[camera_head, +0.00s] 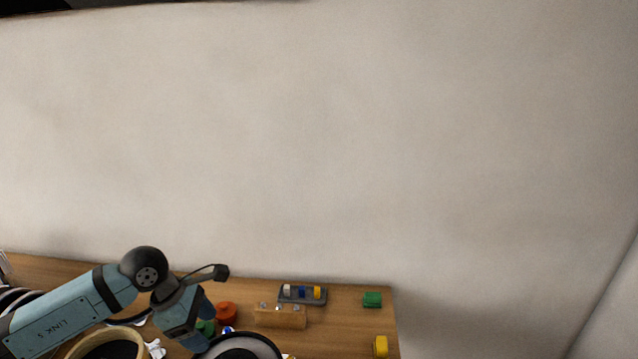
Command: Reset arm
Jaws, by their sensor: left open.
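My left arm comes in from the left over the wooden table (345,330). My left gripper (203,335) points down near the bottom edge of the view, and its jaws are open. Its fingertips are hard to make out. It hangs beside a red round piece (226,311) and a green piece (207,327), with a black-rimmed round dish (240,342) just to its right. I cannot tell how high it is above the table. My right gripper is not in view.
A grey tray (318,301) holds small white, blue and yellow pieces. In front of it is a wooden block (281,317). A green block (372,299) and a yellow block (380,346) are near the right edge. A tan-rimmed round container (85,343) is at lower left. A bare wall (330,140) stands behind.

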